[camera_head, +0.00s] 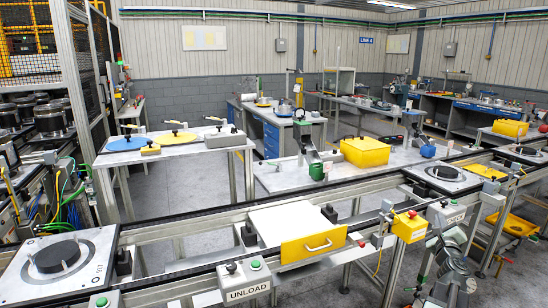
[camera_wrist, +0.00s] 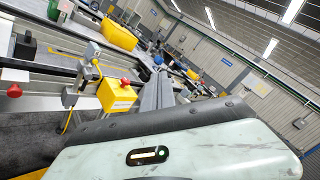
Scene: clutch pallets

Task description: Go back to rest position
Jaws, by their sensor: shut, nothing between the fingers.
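My gripper (camera_wrist: 160,90) shows in the wrist view as grey fingers beyond the pale housing of my own arm; it is shut and empty. In the head view my arm (camera_head: 450,262) is folded at the lower right, beside the conveyor; its fingers are hard to make out there. One pallet with a dark clutch disc (camera_head: 58,256) sits at the left end of the conveyor. Another pallet with a dark disc (camera_head: 445,172) sits at the right. Neither is in contact with my gripper.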

